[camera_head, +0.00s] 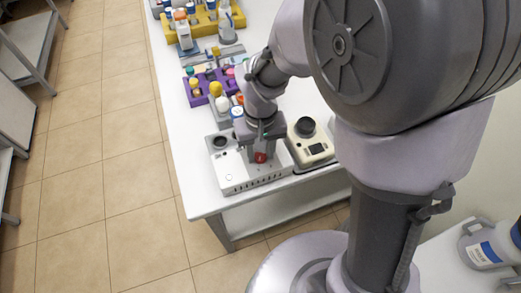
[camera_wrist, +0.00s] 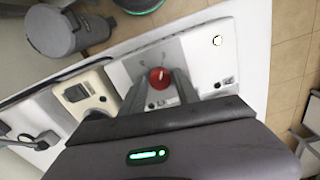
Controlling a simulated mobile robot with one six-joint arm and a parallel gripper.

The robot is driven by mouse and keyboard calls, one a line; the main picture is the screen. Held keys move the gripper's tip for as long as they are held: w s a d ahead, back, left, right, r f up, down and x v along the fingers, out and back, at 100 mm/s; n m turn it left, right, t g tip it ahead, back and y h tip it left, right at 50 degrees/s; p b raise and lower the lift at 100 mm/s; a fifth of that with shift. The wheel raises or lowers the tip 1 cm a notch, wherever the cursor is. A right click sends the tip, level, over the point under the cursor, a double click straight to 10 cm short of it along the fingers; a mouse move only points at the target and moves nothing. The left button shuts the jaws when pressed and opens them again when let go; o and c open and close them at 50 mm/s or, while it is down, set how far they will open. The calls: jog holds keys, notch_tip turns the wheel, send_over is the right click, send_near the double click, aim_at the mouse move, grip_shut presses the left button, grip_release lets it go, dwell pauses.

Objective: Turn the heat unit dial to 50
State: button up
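The heat unit (camera_head: 240,182) is a white box at the near end of the table. Its red dial (camera_head: 261,157) also shows in the wrist view (camera_wrist: 159,78), with a light pointer mark on its face. The scale numbers are too small to read. My gripper (camera_head: 258,151) points down over the unit. In the wrist view its two fingers (camera_wrist: 159,86) stand apart on the left and right of the dial, with narrow gaps visible. Whether the fingertips reach down around the dial's sides is hard to tell.
A beige device (camera_head: 312,149) with a black round top stands close to the right of the heat unit. A purple rack (camera_head: 203,97) with bottles and a yellow rack (camera_head: 205,24) are farther back. The table's front edge is close to the unit.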

aim_at(260, 155)
jog(key=shift+o, duration=0.9)
notch_tip(260, 155, up, 17)
jog(key=p, duration=0.7)
jog(key=shift+r, duration=0.2)
jog(key=s+d+r+m+t+y+b, duration=0.2)
jog(key=s+d+m+t+b, duration=0.3)
jog(key=s, duration=0.7)
jog(key=shift+d+m+t+b, duration=0.4)
jog(key=shift+d+m, duration=0.1)
jog(key=shift+d, duration=0.45)
